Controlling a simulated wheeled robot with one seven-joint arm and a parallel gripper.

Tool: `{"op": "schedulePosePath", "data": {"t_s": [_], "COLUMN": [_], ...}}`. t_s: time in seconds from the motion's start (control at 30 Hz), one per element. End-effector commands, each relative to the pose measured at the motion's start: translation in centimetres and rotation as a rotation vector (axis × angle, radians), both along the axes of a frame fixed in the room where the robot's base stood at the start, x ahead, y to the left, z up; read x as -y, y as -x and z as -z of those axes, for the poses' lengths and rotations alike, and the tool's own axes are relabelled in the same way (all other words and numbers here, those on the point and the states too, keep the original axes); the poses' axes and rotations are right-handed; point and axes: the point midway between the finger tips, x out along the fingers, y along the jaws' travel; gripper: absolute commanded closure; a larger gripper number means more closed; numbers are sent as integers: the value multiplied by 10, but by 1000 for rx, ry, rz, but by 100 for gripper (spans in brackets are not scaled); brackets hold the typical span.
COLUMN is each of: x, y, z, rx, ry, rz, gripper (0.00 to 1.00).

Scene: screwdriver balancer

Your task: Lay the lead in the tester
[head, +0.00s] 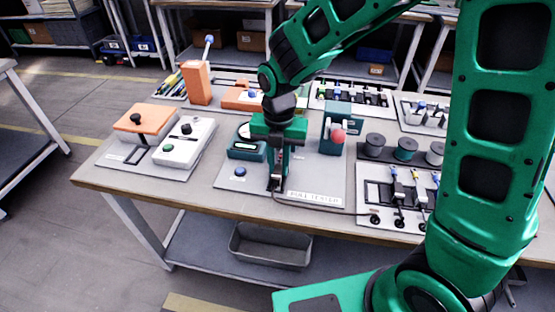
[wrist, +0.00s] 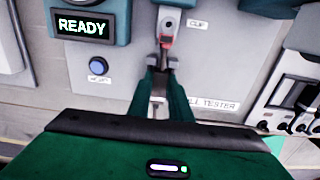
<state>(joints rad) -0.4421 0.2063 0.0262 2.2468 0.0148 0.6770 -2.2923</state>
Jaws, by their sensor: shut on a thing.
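The pull tester stands on a grey plate (head: 328,178) marked PULL TESTER, with a teal display box (head: 246,152) whose screen reads READY in the wrist view (wrist: 83,25). A teal upright with a red knob (head: 338,136) stands at its right. My gripper (head: 277,184) is low over the plate, shut on the lead. The dark lead (head: 325,210) runs from the fingers along the front to the lead rack. In the wrist view, my fingers (wrist: 163,65) point at a grey part beside the CLIP label (wrist: 197,23), with something small and red between. Whether the lead touches the clip is unclear.
A blue button (head: 240,171) is left of my gripper. A white box (head: 185,142) and an orange-topped unit (head: 146,120) stand further left. The lead rack (head: 375,190) and spools (head: 405,150) are at right. A grey bin (head: 270,246) sits below the bench.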

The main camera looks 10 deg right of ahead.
Motion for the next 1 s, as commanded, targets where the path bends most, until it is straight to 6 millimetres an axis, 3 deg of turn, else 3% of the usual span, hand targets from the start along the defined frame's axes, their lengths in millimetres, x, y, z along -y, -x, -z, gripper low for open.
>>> {"op": "schedulePosePath", "data": {"t_s": [1.0], "x": [-1], "y": [0], "z": [8], "rx": [0], "ry": [0], "rz": [-1], "gripper": [100]}}
